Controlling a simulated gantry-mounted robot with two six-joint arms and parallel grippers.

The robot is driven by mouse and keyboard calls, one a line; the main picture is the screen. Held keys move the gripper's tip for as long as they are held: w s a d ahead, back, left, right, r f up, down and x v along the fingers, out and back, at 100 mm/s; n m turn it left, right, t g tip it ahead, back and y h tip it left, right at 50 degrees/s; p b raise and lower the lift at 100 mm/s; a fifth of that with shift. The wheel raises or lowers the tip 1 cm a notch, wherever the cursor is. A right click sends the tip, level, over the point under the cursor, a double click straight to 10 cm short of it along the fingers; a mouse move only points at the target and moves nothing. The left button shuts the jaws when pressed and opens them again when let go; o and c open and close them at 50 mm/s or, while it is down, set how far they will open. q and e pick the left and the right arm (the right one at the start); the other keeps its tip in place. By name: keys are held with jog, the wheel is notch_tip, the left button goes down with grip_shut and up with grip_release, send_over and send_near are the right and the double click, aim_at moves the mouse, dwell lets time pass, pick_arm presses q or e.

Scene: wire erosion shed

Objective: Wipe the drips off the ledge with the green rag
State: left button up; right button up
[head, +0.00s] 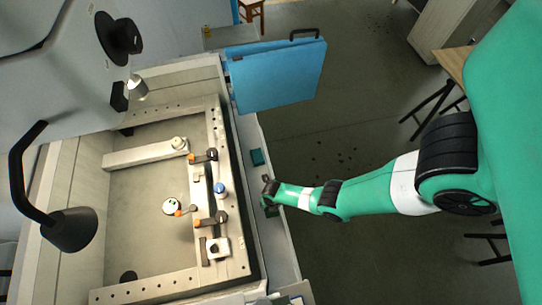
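The ledge (279,247) is the pale narrow strip along the right side of the machine's tank. Another dark-green patch (272,211) shows just below my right gripper; I cannot tell which of the two is the rag. I cannot make out drips on the ledge. My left gripper is not in view.
The tank's clamping frame (240,250) with orange-handled clamps (205,156) lies left of the ledge. A blue open door (280,78) stands at the ledge's far end. Open floor lies to the right.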

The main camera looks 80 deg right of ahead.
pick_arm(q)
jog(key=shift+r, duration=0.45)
pick_arm(e)
jog(key=shift+r, duration=0.5)
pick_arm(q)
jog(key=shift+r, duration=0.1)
pick_arm(e)
jog(key=shift+r, duration=0.1)
notch_tip(320, 180, up, 3)
jog(key=p, duration=0.3)
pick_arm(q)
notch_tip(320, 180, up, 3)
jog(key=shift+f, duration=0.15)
